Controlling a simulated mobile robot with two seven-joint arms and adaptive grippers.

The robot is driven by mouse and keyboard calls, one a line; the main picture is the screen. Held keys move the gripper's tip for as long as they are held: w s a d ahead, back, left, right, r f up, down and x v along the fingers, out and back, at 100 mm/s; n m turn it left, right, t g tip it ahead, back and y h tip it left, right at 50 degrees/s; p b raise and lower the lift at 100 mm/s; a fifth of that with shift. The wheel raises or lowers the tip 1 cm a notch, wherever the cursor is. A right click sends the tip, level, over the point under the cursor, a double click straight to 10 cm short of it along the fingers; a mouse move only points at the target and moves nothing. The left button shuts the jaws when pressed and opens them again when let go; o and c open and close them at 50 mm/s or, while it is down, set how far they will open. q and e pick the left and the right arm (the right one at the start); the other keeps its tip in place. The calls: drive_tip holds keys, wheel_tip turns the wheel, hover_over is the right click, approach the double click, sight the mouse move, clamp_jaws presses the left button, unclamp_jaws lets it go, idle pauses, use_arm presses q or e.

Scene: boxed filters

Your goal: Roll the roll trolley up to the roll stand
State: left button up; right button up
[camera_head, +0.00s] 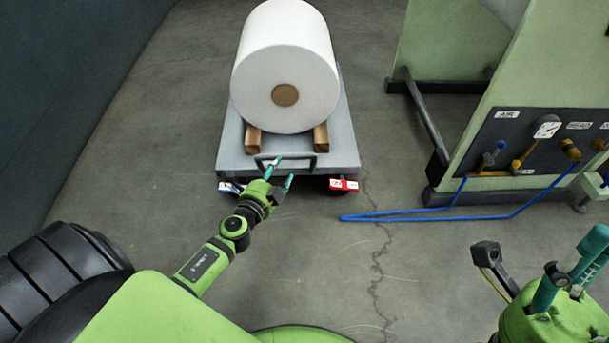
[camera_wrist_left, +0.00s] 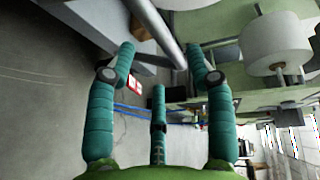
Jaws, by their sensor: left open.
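The roll trolley (camera_head: 345,140) is a low grey platform with a big white roll (camera_head: 285,50) lying on two wooden blocks. Its dark handle (camera_head: 305,157) is at the near edge. My left gripper (camera_head: 282,171) is open at the handle. In the left wrist view the grey handle bar (camera_wrist_left: 158,32) runs between the spread teal fingertips; I cannot tell whether they touch it. A pale green stand (camera_head: 540,70), apparently the roll stand, is at the right. The left wrist view shows a white roll (camera_wrist_left: 275,42) on it. My right gripper (camera_head: 578,268) is at the lower right, its opening unclear.
A blue hose (camera_head: 400,215) lies on the floor between the trolley and the green stand. A dark panel (camera_head: 520,145) with valves and gauges is on the stand. Red (camera_head: 344,184) and blue tags sit at the trolley's near corners. A dark wall (camera_head: 70,80) bounds the left side.

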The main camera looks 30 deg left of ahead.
sight(287, 159)
use_arm(q)
drive_tip(key=b+x, duration=0.1)
drive_tip(key=x, duration=0.6)
drive_tip(key=shift+a, duration=0.1)
clamp_jaws()
